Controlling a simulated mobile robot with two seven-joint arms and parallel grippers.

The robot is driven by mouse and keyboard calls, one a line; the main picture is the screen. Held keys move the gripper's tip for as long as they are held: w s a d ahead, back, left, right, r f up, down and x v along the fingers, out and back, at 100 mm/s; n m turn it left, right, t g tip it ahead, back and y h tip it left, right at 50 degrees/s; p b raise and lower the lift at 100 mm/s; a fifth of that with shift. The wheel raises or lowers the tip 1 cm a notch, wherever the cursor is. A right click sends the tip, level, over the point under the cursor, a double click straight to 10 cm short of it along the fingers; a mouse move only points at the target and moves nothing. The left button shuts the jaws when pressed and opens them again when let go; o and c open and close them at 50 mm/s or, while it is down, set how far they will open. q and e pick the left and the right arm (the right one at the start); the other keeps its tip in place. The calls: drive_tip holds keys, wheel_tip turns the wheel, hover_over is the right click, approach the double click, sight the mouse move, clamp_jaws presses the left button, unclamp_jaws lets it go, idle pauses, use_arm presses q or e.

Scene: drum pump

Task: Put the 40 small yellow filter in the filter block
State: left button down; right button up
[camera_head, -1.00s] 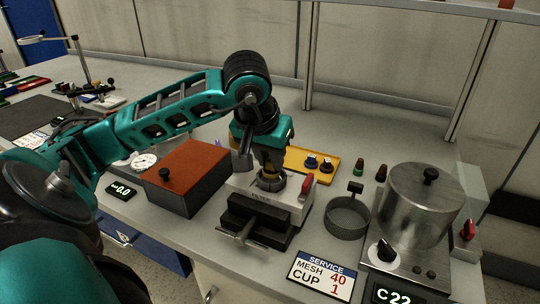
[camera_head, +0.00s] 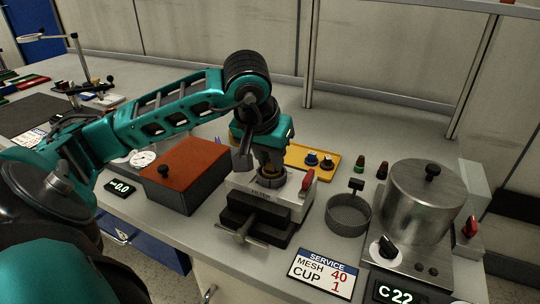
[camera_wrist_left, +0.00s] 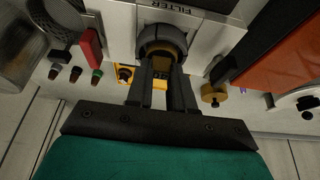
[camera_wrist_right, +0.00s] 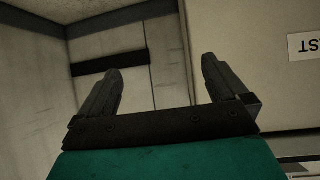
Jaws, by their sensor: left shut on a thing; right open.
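The filter block (camera_head: 296,207) is a pale block labelled FILTER with a round dark-rimmed opening on top. It also shows at the top of the left wrist view (camera_wrist_left: 205,32). My left gripper (camera_head: 270,172) points down at this opening and is shut on the small yellow filter (camera_wrist_left: 162,62). The filter sits within the dark ring, largely hidden by the fingers; I cannot tell how deep it is. My right gripper (camera_wrist_right: 158,85) is open and empty, away from the bench and facing a wall.
A yellow tray (camera_head: 297,152) with dark-topped parts lies behind the block. A box with a rusty-red lid (camera_head: 188,165) stands left. A mesh cup (camera_head: 348,215) and metal pot (camera_head: 425,205) stand right. A sign (camera_head: 323,273) reads MESH 40, CUP 1.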

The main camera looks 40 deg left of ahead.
sight(270, 162)
idle(0.4)
use_arm(q)
drive_tip(key=c, duration=0.9)
unclamp_jaws()
wheel_tip(270, 162, up, 2)
drive_tip(key=shift+p, duration=0.8)
drive_tip(key=shift+r+p, duration=0.9)
drive_tip(key=shift+r, duration=0.25)
drive_tip(key=shift+r+p, duration=1.45)
drive_tip(key=shift+r, duration=0.4)
